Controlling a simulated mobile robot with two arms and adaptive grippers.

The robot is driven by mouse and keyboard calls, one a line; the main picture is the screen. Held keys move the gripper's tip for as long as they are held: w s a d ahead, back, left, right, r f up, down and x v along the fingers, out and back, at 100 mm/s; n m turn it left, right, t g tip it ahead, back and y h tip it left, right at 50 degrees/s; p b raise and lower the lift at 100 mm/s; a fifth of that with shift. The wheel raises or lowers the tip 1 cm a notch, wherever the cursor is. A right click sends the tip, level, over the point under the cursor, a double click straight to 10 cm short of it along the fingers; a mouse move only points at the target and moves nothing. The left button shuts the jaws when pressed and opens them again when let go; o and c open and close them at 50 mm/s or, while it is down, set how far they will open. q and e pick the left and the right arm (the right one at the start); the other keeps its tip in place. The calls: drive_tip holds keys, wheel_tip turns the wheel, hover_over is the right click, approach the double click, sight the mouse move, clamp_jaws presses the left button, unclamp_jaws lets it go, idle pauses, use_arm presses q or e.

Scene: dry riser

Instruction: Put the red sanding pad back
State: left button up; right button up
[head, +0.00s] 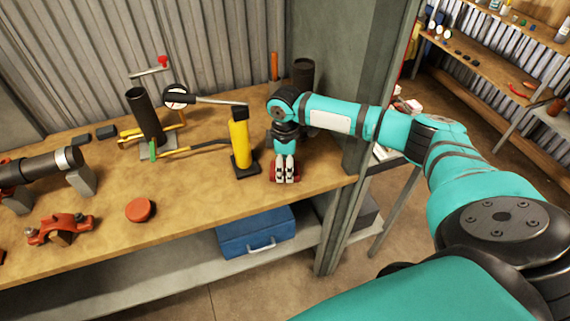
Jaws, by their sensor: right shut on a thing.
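My right gripper (286,178) reaches in from the right and points down at the right part of the workbench. It is shut on a dark red thing (272,177), which shows on both sides of the white fingertips. This looks like the red sanding pad, but the fingers cover most of it. It is low, at or just above the bench top; I cannot tell whether it touches. My left gripper is out of view.
The yellow bottle jack (241,140) stands just left of my right gripper. A dark cylinder (303,75) stands behind it, and a grey post (362,130) is close on its right. A red disc (140,210) lies farther left. The bench (205,205) between them is clear.

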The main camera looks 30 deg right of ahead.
sight(285, 168)
drive_tip(key=o, duration=1)
drive_tip(key=shift+r, duration=0.1)
drive_tip(key=shift+r, duration=0.3)
wheel_tip(285, 168, up, 11)
drive_tip(key=shift+r+b, duration=0.1)
drive_tip(key=shift+b, duration=0.95)
